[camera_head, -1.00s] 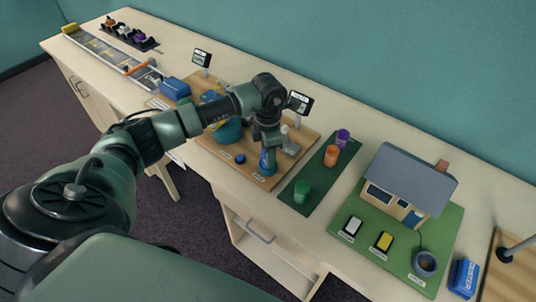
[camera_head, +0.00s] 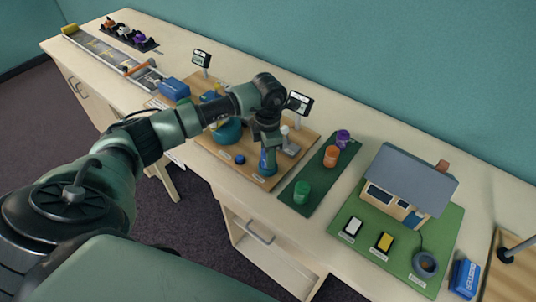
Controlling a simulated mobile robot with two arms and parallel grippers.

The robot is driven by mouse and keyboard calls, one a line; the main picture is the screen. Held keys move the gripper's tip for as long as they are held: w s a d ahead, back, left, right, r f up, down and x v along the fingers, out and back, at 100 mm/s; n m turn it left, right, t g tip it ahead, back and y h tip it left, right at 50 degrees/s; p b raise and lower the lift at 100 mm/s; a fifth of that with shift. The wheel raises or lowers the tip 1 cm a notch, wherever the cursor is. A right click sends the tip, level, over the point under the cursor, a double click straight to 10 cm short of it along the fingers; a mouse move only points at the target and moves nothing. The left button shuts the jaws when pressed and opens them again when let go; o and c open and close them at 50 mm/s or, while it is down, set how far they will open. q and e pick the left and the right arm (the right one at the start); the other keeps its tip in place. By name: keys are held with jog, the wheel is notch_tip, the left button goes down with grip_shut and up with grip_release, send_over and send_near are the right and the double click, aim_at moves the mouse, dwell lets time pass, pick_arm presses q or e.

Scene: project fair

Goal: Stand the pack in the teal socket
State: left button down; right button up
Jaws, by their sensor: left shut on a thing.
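My left gripper (camera_head: 267,146) points down over the front right part of a wooden board (camera_head: 210,145). It is shut on a narrow blue thing (camera_head: 266,163), whose upper part the fingers hide. The blue thing looks roughly upright at the board's surface; I cannot tell whether it touches or whether it is the pack. A round teal thing (camera_head: 228,131) stands on the board behind and left of the gripper, partly covered by my arm. I cannot make out a teal socket for certain. My right gripper is out of view.
A dark green mat (camera_head: 313,187) with green, orange and purple cups lies right of the board. Farther right, a model house (camera_head: 405,185) stands on a green base. A blue box (camera_head: 464,278) is at the right.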

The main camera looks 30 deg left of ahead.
pick_arm(q)
jog(key=shift+f+b, duration=0.45)
jog(key=shift+f, duration=0.1)
jog(key=c, duration=1.2)
grip_release()
jog(key=shift+r, duration=0.15)
jog(key=shift+r+p, duration=3.3)
jog(key=shift+r, duration=2.1)
